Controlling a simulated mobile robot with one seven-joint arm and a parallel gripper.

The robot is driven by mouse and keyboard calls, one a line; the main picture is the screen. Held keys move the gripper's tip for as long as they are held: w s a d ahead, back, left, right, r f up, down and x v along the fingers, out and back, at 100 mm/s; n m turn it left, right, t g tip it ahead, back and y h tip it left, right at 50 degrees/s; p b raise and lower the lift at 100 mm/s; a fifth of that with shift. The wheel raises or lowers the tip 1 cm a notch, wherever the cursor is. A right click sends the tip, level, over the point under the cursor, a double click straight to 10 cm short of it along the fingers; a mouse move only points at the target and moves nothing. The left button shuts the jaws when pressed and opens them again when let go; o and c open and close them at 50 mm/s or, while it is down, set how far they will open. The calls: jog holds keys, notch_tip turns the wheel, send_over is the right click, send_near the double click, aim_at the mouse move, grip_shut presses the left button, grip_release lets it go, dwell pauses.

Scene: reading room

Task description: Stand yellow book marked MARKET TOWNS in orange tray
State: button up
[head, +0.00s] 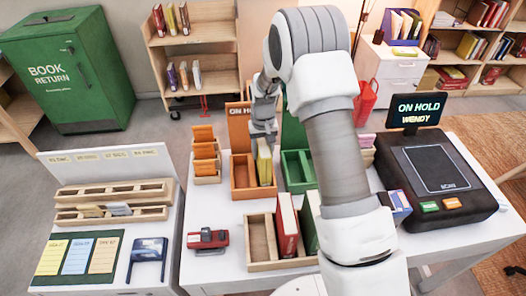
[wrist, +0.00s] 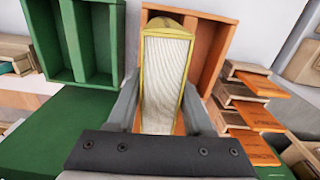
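The yellow book (head: 264,163) is upright between the fingers of my gripper (head: 264,138), at the right compartment of the orange tray (head: 243,193). In the wrist view the book (wrist: 165,82) shows its pale page edges and yellow cover edges. My gripper's fingers (wrist: 165,110) lie along both its sides and look shut on it. The orange tray (wrist: 215,50) is behind it there. The book's lower end is at the tray; I cannot tell whether it touches the floor. Its title is not readable.
A green tray (head: 298,171) stands close on the right. Small wooden holders with orange cards (head: 205,150) stand on the left. A wooden tray with red and green books (head: 262,240) and a red stapler-like object (head: 208,239) are in front. The scanner (head: 430,180) stands at right.

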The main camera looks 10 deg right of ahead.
jog(key=o, duration=0.4)
jog(key=shift+c, duration=0.2)
jog(key=shift+s, duration=0.1)
notch_tip(320, 180, up, 17)
jog(key=shift+r, duration=0.2)
